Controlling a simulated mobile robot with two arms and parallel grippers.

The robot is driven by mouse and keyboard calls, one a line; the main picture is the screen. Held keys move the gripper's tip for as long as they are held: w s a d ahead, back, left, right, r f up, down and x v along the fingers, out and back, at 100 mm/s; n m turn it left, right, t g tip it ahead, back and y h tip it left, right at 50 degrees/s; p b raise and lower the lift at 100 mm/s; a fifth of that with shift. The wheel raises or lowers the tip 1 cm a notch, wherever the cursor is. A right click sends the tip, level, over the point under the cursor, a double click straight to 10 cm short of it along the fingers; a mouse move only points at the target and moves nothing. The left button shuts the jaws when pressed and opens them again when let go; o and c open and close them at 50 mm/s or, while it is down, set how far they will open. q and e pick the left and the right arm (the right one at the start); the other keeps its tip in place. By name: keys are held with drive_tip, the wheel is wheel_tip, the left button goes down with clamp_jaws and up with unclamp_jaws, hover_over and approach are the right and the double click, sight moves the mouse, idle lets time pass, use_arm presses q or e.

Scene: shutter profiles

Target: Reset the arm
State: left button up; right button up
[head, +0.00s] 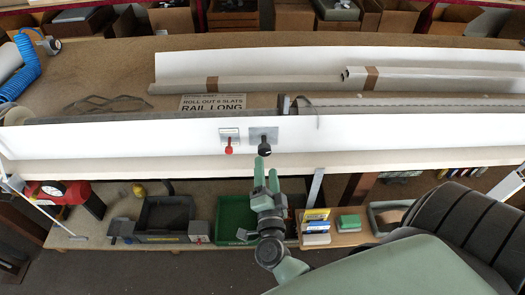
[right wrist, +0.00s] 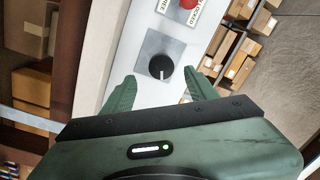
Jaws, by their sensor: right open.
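My right gripper (head: 266,172) is in the head view at the lower middle, in front of the white rail of the workbench. Its green fingers also show in the right wrist view (right wrist: 160,92), spread apart and empty. A black knob (head: 264,150) on a square grey plate sits just beyond the fingertips. In the right wrist view the knob (right wrist: 161,67) lies between and ahead of the fingers, with no visible contact. A red knob (head: 229,149) is to its left, and its red top (right wrist: 188,4) shows at the wrist view's upper edge. My left gripper is not in view.
Wrapped shutter profiles (head: 425,80) and a sign (head: 212,103) lie on the bench top. Below the rail, a shelf holds a dark tray (head: 165,214), a green bin (head: 236,217) and a red device (head: 66,196). Cardboard boxes (head: 294,15) stand behind the bench.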

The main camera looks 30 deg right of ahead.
drive_tip(key=a+f+n+y, duration=0.3)
drive_tip(key=a+f+n, duration=0.1)
drive_tip(key=f, duration=0.4)
drive_tip(key=a+f+n+y, duration=0.3)
drive_tip(key=f+n, duration=0.1)
drive_tip(key=f, duration=0.4)
drive_tip(key=s+a+f+n+g+y+b, duration=0.1)
drive_tip(key=s+a+f+n+g+y, duration=0.15)
drive_tip(key=s+f, duration=0.4)
drive_tip(key=s+a+f+n+g+y+b, duration=0.1)
drive_tip(key=s+f+n+g+y, duration=0.2)
drive_tip(key=f, duration=0.7)
drive_tip(key=s+d+f+n+g, duration=0.1)
drive_tip(key=s+f+n+g, duration=0.1)
drive_tip(key=s+f, duration=0.3)
drive_tip(key=s+d+f+n+g+h, duration=0.1)
drive_tip(key=s+f+g, duration=0.3)
drive_tip(key=s, duration=0.9)
drive_tip(key=s+d+f+n+g+h, duration=0.1)
drive_tip(key=s+d+f+n+g, duration=0.2)
drive_tip(key=s+f, duration=0.5)
drive_tip(key=shift+s+d+g+b, duration=0.15)
drive_tip(key=shift+s+g+b, duration=0.2)
drive_tip(key=shift+s, duration=0.7)
